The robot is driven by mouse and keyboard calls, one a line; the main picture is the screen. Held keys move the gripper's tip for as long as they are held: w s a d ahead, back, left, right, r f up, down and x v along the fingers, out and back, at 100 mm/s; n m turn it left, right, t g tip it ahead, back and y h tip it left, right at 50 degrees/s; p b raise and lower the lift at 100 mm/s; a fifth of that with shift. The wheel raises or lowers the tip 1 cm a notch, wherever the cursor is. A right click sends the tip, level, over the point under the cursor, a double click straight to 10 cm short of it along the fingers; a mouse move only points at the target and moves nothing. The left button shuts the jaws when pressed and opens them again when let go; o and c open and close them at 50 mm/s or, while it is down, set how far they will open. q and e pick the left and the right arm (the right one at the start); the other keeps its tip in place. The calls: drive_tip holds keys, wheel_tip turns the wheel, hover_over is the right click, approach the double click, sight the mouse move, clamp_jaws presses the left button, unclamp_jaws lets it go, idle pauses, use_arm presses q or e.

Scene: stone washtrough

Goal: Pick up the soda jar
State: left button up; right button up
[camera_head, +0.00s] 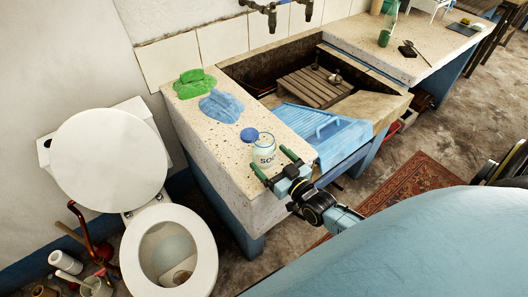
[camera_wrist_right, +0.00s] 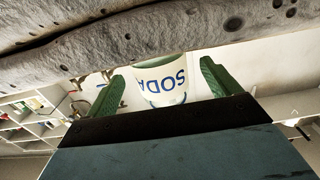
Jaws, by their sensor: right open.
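In the right wrist view the jar (camera_wrist_right: 162,80) appears upside down between the tips of the two green fingers (camera_wrist_right: 160,88), with clear space at both sides. My left gripper is not in view.
Green (camera_head: 194,83) and blue (camera_head: 221,106) cloths lie on the ledge behind the jar. A blue washboard (camera_head: 325,130) and a wooden rack (camera_head: 306,87) are in the trough to the right. A toilet (camera_head: 170,250) stands left of the ledge.

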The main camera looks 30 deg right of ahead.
drive_tip(key=w, duration=0.4)
drive_tip(key=shift+a+r, duration=0.15)
drive_tip(key=c, duration=1.2)
use_arm(q)
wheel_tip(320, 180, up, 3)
drive_tip(key=p, duration=0.2)
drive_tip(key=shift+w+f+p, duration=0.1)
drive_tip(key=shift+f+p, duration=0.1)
drive_tip(key=shift+p, duration=0.1)
use_arm(e)
wheel_tip(320, 180, up, 10)
drive_tip(key=shift+r, duration=0.1)
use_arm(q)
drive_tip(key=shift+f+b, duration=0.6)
use_arm(e)
drive_tip(key=shift+m+h, duration=0.4)
drive_tip(key=shift+h, duration=0.2)
drive_tip(key=shift+s+a+r, duration=0.95)
drive_tip(key=shift+a+r, duration=0.65)
drive_tip(key=shift+r, duration=0.15)
drive_tip(key=shift+s+a+r, duration=0.9)
drive_tip(key=shift+a+r, duration=0.65)
drive_tip(key=shift+r, duration=0.25)
drive_tip(key=shift+s+a+r, duration=0.95)
drive_tip(key=shift+a+r, duration=0.65)
drive_tip(key=shift+r, duration=0.15)
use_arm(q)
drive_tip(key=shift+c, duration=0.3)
